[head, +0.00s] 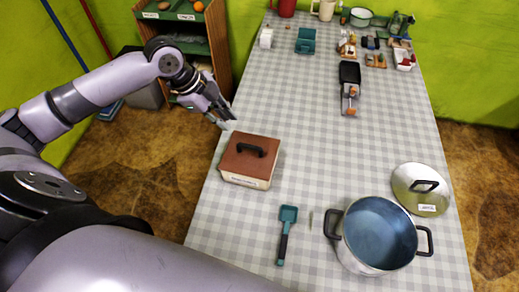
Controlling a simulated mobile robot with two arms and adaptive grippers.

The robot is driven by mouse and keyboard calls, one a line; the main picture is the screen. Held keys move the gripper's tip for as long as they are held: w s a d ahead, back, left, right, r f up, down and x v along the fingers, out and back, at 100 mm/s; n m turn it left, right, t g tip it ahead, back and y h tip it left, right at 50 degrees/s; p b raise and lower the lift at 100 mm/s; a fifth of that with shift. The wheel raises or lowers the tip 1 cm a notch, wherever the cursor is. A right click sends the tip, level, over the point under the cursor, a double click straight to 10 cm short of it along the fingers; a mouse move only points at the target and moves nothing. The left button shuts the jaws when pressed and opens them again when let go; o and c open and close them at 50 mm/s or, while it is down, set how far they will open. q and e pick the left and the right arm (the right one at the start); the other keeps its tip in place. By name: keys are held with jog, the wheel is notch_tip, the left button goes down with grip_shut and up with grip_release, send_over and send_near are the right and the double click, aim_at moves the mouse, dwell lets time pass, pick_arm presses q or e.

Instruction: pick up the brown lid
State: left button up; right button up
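The brown lid (248,156) has a black handle on top. It sits flat on a low, pale box (245,182) at the left side of the checked table. My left gripper (227,119) is above the table's left edge, behind the lid and a little left of its handle. It is apart from the lid, with its fingers spread and nothing seen between them. My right gripper is out of view.
On the checked table (310,150), a teal spatula (287,226), a steel pot (379,237) and a round metal lid (415,181) lie at the front and right. A black-handled item (350,80) and several small things are farther back. The table's middle is clear. A shelf (190,45) stands at left.

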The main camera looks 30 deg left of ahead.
pick_arm(q)
jog(key=p, duration=0.1)
send_near(249, 146)
jog(key=p+x, duration=0.1)
jog(key=x, duration=0.3)
jog(key=shift+w+f, duration=0.1)
jog(key=shift+f, duration=0.25)
jog(key=shift+w+d+f, duration=0.1)
jog(key=shift+d+f, duration=0.05)
jog(key=shift+f, duration=0.25)
jog(key=shift+w+d+f+p, duration=0.1)
jog(key=shift+d+f+p, duration=0.15)
jog(key=shift+p, duration=0.25)
jog(key=p+x, duration=0.1)
jog(key=x, duration=0.3)
jog(key=shift+w+f, duration=0.1)
jog(key=shift+f, duration=0.1)
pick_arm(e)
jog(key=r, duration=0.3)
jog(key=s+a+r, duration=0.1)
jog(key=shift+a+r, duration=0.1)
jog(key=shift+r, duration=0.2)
pick_arm(q)
grip_shut()
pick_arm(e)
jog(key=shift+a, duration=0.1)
